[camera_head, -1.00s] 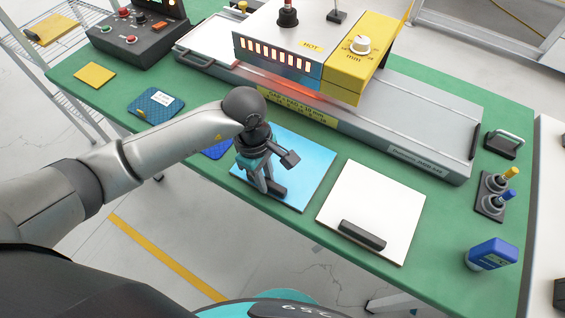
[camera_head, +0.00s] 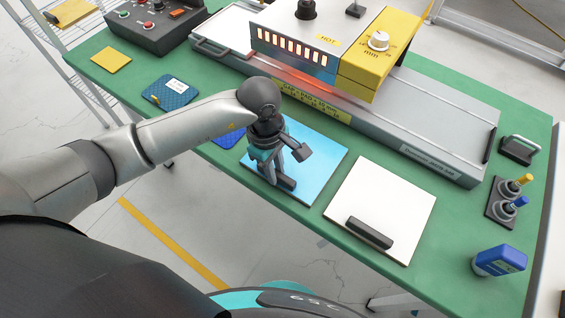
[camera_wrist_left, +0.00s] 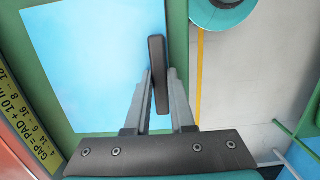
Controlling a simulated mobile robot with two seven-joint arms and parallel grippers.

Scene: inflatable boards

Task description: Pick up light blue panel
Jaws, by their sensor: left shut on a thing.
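The light blue panel (camera_head: 320,158) lies on the green table (camera_head: 215,155), near its front edge and left of the white panel. My left gripper (camera_head: 280,178) is above the light blue panel, near its front left part, and is shut on its dark handle. In the left wrist view the light blue panel (camera_wrist_left: 95,60) fills the left side, and the dark handle (camera_wrist_left: 158,60) sits between the fingers of my left gripper (camera_wrist_left: 160,85). My gripper and forearm hide part of the panel in the head view. My right gripper is not in view.
A white panel (camera_head: 385,200) with a dark handle lies to the right. Behind stands a grey press machine (camera_head: 440,125) with a glowing slot and yellow side. Dark blue pads lie to the left. A blue bottle (camera_head: 499,261) and two knobbed levers (camera_head: 508,203) stand at the right.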

